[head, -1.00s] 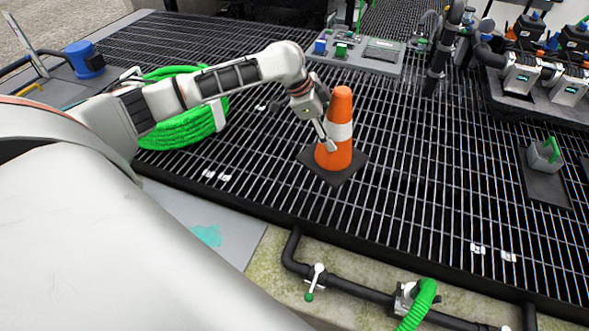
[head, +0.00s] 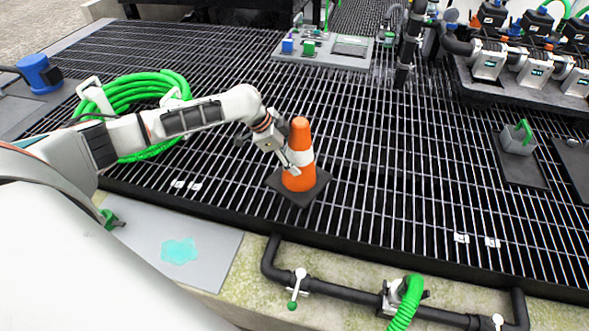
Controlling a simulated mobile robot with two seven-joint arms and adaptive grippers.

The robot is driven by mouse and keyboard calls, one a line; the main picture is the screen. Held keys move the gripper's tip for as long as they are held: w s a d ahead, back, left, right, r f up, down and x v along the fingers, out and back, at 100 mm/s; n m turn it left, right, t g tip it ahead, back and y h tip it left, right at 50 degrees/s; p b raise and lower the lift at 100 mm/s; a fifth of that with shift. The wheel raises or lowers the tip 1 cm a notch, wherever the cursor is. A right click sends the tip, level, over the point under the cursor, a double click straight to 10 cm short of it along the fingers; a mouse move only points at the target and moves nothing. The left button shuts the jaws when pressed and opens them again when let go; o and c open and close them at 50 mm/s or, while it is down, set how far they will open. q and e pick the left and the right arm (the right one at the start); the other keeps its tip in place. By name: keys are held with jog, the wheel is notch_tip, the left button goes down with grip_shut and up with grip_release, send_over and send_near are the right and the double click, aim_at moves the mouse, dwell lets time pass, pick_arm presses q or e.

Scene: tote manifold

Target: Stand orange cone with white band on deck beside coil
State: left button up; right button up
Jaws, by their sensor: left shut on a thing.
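The orange cone with a white band (head: 299,140) stands upright on its dark square base (head: 318,187) on the black grated deck (head: 400,215). My left gripper (head: 287,165) comes in from the left and is shut on the cone's side around the band and lower orange part. The far finger is partly hidden by the cone. The green hose coil (head: 150,88) lies on the deck to the left, partly behind my left arm, with clear grating between it and the cone. My right gripper is not in view.
A grey panel with blue and green blocks (head: 325,45) lies at the back. Pumps and manifold units (head: 530,62) stand at the back right. A grey block with a green handle (head: 517,138) is at right. A black pipe with valves (head: 340,290) runs along the front edge.

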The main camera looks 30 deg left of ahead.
pick_arm(q)
jog(key=shift+f, duration=0.1)
notch_tip(320, 180, down, 4)
jog(key=shift+f+b, duration=0.1)
jog(key=shift+b, duration=0.5)
jog(key=shift+f, duration=0.7)
jog(key=shift+r, duration=0.15)
jog(key=o, duration=2)
jog(key=shift+o, duration=0.2)
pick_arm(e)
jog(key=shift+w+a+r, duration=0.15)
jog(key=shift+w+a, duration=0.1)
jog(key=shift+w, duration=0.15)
